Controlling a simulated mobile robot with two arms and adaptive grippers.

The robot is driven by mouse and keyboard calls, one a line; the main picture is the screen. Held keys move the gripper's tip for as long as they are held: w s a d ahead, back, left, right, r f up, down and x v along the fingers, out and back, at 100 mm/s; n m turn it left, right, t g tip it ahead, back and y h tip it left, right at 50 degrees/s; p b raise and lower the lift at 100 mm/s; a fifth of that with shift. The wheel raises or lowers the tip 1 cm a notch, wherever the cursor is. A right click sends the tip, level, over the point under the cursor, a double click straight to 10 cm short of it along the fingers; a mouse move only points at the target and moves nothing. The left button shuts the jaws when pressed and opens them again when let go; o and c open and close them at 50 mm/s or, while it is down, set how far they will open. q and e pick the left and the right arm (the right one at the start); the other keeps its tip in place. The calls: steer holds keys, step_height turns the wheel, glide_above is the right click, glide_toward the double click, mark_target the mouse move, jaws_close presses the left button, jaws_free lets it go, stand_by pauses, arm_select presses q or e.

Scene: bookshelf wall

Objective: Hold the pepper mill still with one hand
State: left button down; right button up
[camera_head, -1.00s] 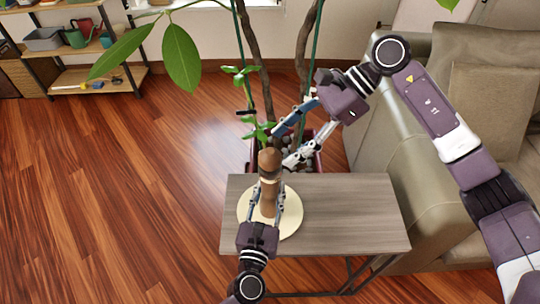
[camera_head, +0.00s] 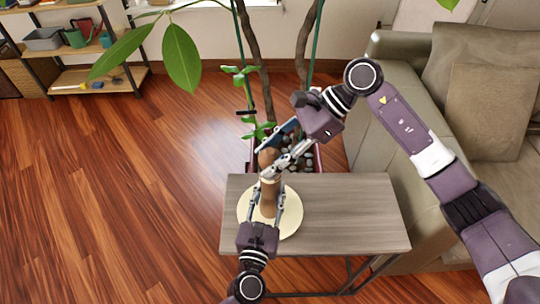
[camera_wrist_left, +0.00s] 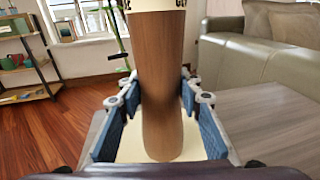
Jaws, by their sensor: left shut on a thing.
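The brown wooden pepper mill (camera_head: 268,203) stands upright on a round cream board (camera_head: 289,222). In the left wrist view, its wooden body (camera_wrist_left: 157,60) fills the middle, with a pale lettered band at the top edge. My left gripper (camera_head: 269,186) is shut on its body, with the blue finger pads (camera_wrist_left: 158,95) at either side. My right gripper (camera_head: 272,160) is open at the mill's head, one finger behind and one in front. The front finger hides part of the upper mill, and I cannot tell whether it touches.
The board lies on the left part of a grey wooden side table (camera_head: 350,215), whose right part is bare. A potted plant (camera_head: 254,80) stands behind the table, and a grey sofa (camera_head: 405,100) is at the right. Wooden floor (camera_head: 110,200) is open at the left.

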steer(key=shift+s, duration=0.1)
steer(key=c, duration=0.3)
